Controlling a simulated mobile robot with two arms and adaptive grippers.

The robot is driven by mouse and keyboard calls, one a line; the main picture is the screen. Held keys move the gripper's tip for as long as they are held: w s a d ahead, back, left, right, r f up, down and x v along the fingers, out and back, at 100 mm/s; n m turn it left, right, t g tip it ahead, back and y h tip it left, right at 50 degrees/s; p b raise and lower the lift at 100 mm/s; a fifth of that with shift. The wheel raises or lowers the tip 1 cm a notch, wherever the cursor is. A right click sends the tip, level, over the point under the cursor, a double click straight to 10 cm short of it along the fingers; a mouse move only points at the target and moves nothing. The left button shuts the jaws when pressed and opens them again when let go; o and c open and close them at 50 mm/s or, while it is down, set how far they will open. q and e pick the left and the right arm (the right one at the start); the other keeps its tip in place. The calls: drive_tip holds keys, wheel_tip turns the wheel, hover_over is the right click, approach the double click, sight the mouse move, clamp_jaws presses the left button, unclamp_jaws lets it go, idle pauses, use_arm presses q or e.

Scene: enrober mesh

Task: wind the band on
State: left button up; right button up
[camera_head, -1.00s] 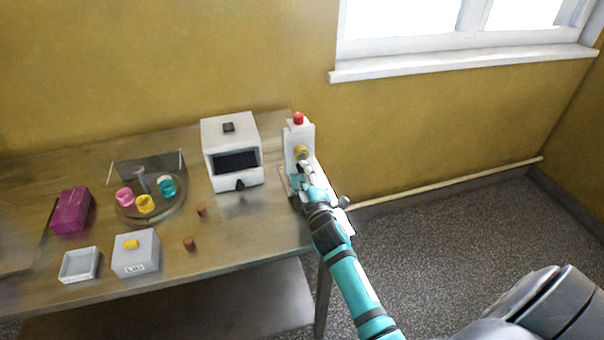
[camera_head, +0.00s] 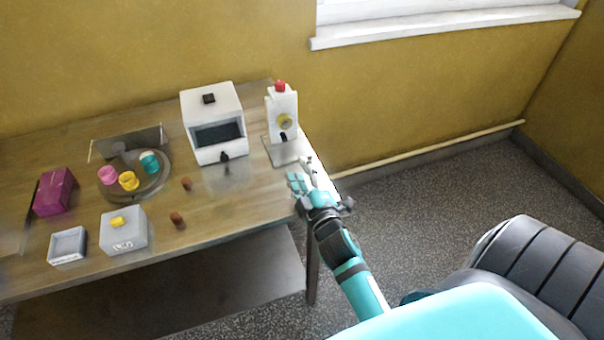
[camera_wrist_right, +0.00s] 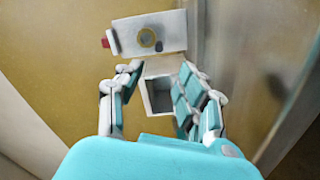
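A white upright unit (camera_head: 273,110) with a red button (camera_head: 280,86) on top stands at the table's right end. On its front are a yellow round knob or ring (camera_head: 285,121) and a small dark peg (camera_head: 283,137). The unit also shows at the top of the right wrist view (camera_wrist_right: 125,36), with its yellow ring (camera_wrist_right: 147,38). I cannot make out a band. My left gripper is not in view.
A white box with a dark window (camera_head: 189,108) stands left of the unit. A round tray (camera_head: 150,188) holds pink, yellow and teal spools. A magenta box (camera_head: 55,192), small tray (camera_head: 68,246), grey box (camera_head: 125,230) and two brown pegs share the table. Its front right is clear.

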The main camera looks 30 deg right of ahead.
drive_tip(key=shift+s, duration=0.3)
drive_tip(key=shift+s+a+f+n, duration=0.1)
drive_tip(key=shift+f+n, duration=0.05)
drive_tip(key=shift+n, duration=0.4)
drive_tip(key=shift+s+a+f+n, duration=0.1)
drive_tip(key=shift+n, duration=0.45)
drive_tip(key=n, duration=0.2)
drive_tip(key=s+n+b, duration=0.1)
drive_tip(key=n, duration=0.2)
drive_tip(key=s+n, duration=0.1)
drive_tip(key=n, duration=0.1)
drive_tip(key=shift+a+f+n+g+b, duration=0.25)
drive_tip(key=shift+f+n+g+b, duration=0.05)
drive_tip(key=shift+f+n+b, duration=0.1)
drive_tip(key=s+n, duration=0.2)
drive_tip(key=n, duration=0.5)
drive_tip(key=n+p, duration=0.2)
approach(285, 141)
drive_tip(key=x, duration=0.9)
